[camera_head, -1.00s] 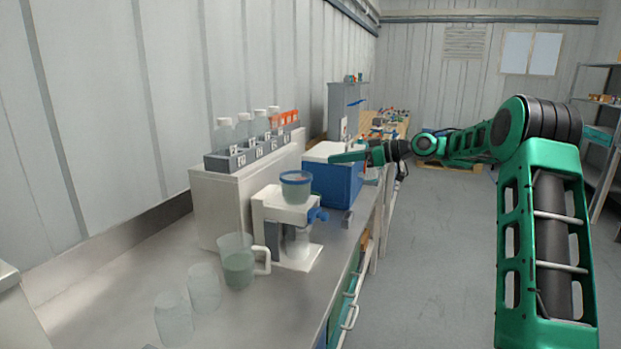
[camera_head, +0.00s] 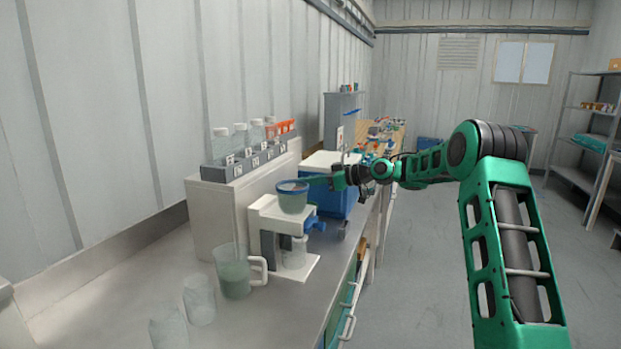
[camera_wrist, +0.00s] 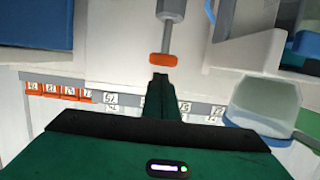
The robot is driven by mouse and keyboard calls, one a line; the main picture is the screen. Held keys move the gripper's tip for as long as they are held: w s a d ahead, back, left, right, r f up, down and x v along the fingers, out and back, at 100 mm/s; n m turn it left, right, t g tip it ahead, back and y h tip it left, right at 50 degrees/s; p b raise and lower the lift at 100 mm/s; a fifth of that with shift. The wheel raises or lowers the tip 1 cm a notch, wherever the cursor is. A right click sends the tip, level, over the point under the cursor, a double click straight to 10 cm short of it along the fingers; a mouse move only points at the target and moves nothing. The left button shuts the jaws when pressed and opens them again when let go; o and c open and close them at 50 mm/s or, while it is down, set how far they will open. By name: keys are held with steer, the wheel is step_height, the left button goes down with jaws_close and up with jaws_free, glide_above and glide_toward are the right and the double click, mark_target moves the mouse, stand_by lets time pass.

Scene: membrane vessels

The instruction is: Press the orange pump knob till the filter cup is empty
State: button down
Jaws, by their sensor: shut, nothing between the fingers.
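The orange pump knob (camera_wrist: 163,59) sits on the end of a grey shaft in the wrist view, just beyond my fingertips; I cannot tell whether they touch. I cannot make it out in the head view. My gripper (camera_wrist: 161,82) is shut and empty, its tip lined up with the knob. The cup has a blue rim and greenish contents, and sits on a white stand (camera_head: 272,215). A clear cup (camera_wrist: 262,104) at right in the wrist view is probably this one.
A jug (camera_head: 232,272) of greenish liquid and two clear glasses (camera_head: 199,300) stand left of the stand. A bottle rack (camera_head: 240,165) with orange-capped tubes sits on a white box behind. A blue box (camera_head: 335,195) stands beyond. Open floor lies right of the bench.

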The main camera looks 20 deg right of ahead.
steer(key=shift+f, duration=0.4)
steer(key=shift+f, duration=0.1)
step_height(320, 180, down, 5)
steer(key=shift+r, duration=0.15)
steer(key=shift+r, duration=0.1)
steer(key=s+d+r, duration=0.5)
steer(key=d+r, duration=0.1)
steer(key=d, duration=0.2)
steer(key=shift+s+r, duration=0.3)
steer(key=shift+r, duration=0.1)
